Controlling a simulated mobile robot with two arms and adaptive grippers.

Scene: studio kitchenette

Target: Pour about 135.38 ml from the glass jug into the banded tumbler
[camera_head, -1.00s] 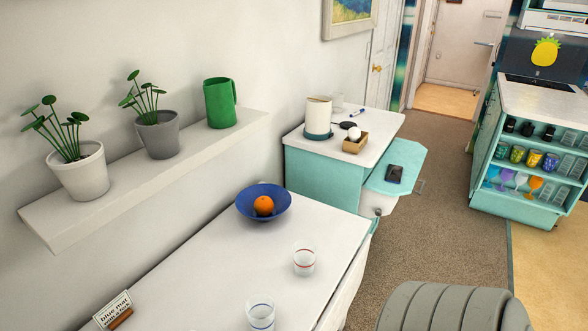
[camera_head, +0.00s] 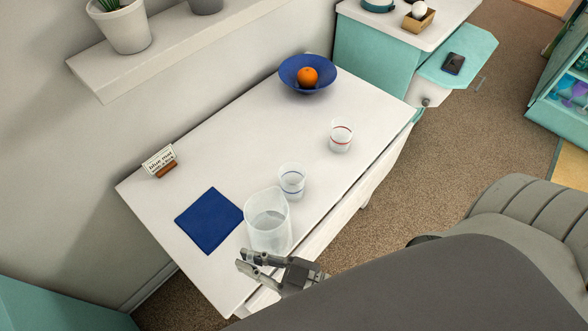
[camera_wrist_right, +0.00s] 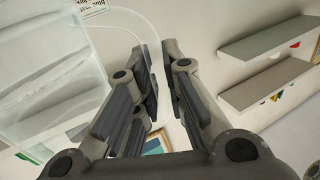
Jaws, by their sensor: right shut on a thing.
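The clear glass jug (camera_head: 268,222) stands upright near the worktop's front edge, with liquid in its lower part. My right gripper (camera_head: 243,261) is shut on it at the near side. In the right wrist view the jug (camera_wrist_right: 55,95) fills the left, and its handle runs between the fingers (camera_wrist_right: 159,75). I cannot tell whether the jug's base touches the worktop. A tumbler with a blue band (camera_head: 291,181) stands just behind the jug. A tumbler with a red band (camera_head: 341,136) stands farther back to the right. Both look empty. My left gripper is out of view.
A dark blue mat (camera_head: 209,220) lies left of the jug, with a small sign (camera_head: 159,160) behind it. A blue bowl (camera_head: 297,88) with an orange (camera_head: 307,77) is at the far end. A shelf (camera_head: 160,50) is on the wall. The worktop's middle (camera_head: 225,140) is clear.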

